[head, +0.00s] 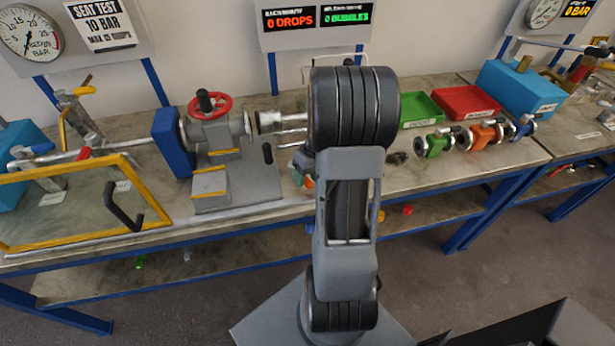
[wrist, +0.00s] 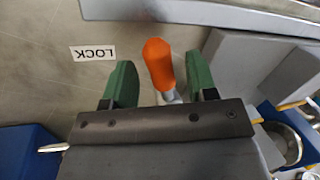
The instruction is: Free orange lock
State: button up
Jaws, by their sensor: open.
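The orange lock handle (wrist: 158,62) shows in the wrist view as a rounded orange grip on a short grey metal stem. My gripper (wrist: 160,78) is open, with one green finger on each side of the handle. The handle stands between the fingers, nearer the right one, and a gap shows on its left. I cannot tell whether the right finger touches it. A white LOCK label (wrist: 93,52) lies upside down on the bench left of the fingers. In the head view my arm hides most of this spot; a small orange patch (head: 308,182) shows beside it.
A grey fixture with a red handwheel (head: 210,105) and a blue block (head: 171,141) stands left of my arm. A yellow-framed clear panel (head: 75,205) is farther left. Green (head: 418,108) and red (head: 466,101) trays and several coloured valves sit to the right.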

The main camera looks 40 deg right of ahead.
jog(key=shift+f, duration=0.2)
jog(key=shift+c, duration=0.3)
grip_shut()
